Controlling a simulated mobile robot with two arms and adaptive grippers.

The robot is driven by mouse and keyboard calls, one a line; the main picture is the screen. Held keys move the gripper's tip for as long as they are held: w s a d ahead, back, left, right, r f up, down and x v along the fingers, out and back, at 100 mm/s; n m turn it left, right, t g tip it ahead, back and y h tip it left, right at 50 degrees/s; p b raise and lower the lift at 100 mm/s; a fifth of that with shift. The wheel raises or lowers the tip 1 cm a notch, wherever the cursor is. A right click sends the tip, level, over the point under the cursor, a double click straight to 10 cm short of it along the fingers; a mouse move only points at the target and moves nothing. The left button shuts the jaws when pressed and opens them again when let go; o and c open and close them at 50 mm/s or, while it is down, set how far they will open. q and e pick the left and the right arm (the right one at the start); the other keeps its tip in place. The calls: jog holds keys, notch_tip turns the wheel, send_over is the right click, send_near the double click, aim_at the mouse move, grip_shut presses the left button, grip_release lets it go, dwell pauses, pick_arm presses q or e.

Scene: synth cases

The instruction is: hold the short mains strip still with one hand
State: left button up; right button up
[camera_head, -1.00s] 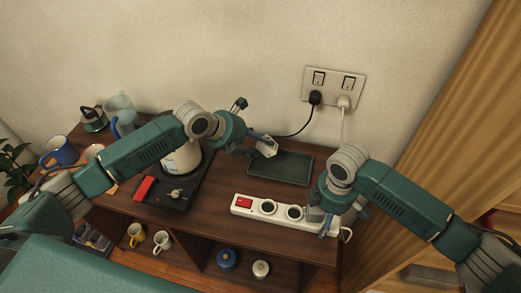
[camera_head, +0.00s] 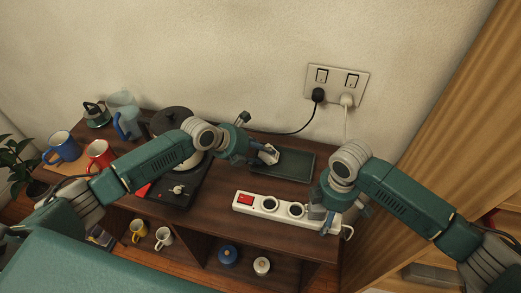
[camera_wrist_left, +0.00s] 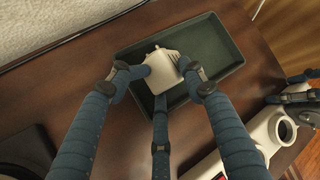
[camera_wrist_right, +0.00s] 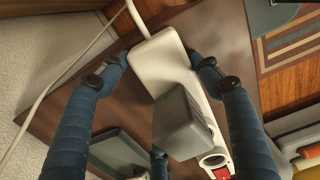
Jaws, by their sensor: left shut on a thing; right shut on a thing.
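The short white mains strip (camera_head: 283,215) lies on the brown wooden top, with a red switch (camera_head: 245,198) at its left end and round sockets along it. My right gripper (camera_head: 328,216) is shut on its right end. In the right wrist view, the fingers (camera_wrist_right: 158,58) sit on both sides of the strip's cable end (camera_wrist_right: 160,62); a grey block (camera_wrist_right: 183,122) sits over the strip beside them. My left gripper (camera_head: 264,153) is shut on a small off-white plug-like block (camera_wrist_left: 158,75), over the dark green tray (camera_wrist_left: 222,45). Whether the block touches the tray is unclear.
A double wall socket (camera_head: 336,86) holds a black plug (camera_head: 318,95) and a white plug (camera_head: 346,100), both with cords. A black appliance with a knob (camera_head: 178,190) stands left of the strip. Mugs, such as the red one (camera_head: 99,154), stand farther left.

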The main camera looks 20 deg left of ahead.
pick_arm(q)
jog(key=o, duration=1.6)
jog(key=shift+o, duration=0.2)
jog(key=v, duration=1.2)
pick_arm(e)
jog(key=o, duration=1.4)
jog(key=shift+c, duration=0.2)
jog(key=shift+r, duration=0.1)
